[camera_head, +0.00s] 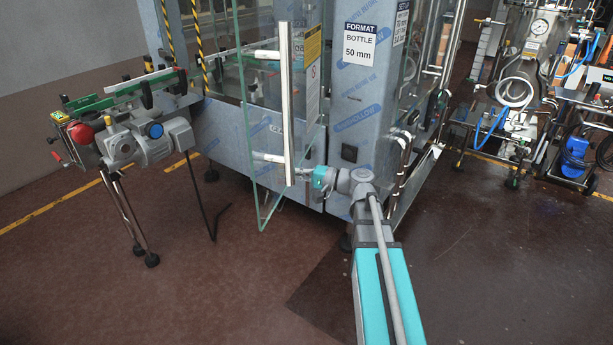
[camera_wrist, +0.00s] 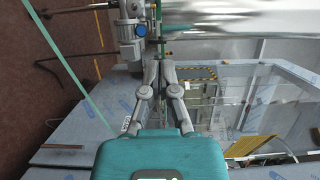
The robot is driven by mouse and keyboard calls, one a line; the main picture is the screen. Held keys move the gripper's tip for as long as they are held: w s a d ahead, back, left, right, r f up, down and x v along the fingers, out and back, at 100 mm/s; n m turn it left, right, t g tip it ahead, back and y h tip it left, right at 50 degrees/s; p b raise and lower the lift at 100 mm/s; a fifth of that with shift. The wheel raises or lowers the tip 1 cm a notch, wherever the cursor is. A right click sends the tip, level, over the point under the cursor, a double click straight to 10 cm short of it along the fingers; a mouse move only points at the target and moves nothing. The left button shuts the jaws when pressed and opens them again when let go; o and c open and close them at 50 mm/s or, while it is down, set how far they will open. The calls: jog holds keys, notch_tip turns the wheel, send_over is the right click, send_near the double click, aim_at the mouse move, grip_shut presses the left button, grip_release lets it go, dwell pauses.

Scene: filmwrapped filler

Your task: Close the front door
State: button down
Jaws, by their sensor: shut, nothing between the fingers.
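The front door (camera_head: 255,110) is a clear glass panel with greenish edges, standing open and swung out from the machine. A long vertical metal handle (camera_head: 286,105) is fixed to it by two short standoffs. My gripper (camera_head: 304,171) is at the lower end of the handle, on its right side; I cannot tell whether it touches. In the wrist view my gripper (camera_wrist: 161,63) has its fingers together with nothing between them. A large shiny metal surface (camera_wrist: 230,22), probably the handle, lies just beyond the fingertips. A greenish glass edge (camera_wrist: 78,75) runs at the left.
The grey machine body (camera_head: 350,95) with film-wrapped panels stands behind the door. A conveyor with a motor (camera_head: 150,135) stands on thin legs at the left. Carts with hoses (camera_head: 520,90) are at the right. The brown floor (camera_head: 240,290) in front is clear.

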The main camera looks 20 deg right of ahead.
aim_at(275, 169)
jog(key=shift+x, duration=1.85)
jog(key=shift+a, duration=0.2)
jog(key=shift+w+d, duration=0.1)
